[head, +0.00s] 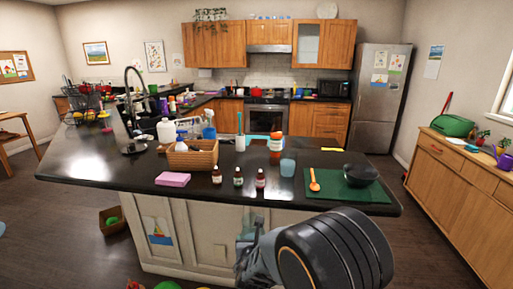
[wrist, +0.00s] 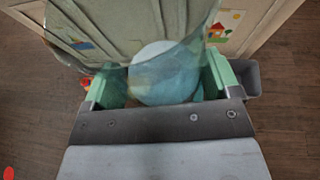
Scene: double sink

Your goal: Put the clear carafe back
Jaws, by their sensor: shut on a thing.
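The clear carafe (wrist: 130,25) fills the top of the wrist view, see-through, with a pale bluish rounded part between the two green-padded fingers. My gripper (wrist: 160,82) is shut on it. In the head view my gripper (head: 250,235) is low in front of the island's cabinet front, below the counter edge. The carafe (head: 249,219) shows there only as a faint greenish shape, partly hidden by my arm. Its exact tilt is hard to tell.
A cardboard box (head: 112,219) stands on the floor at left.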

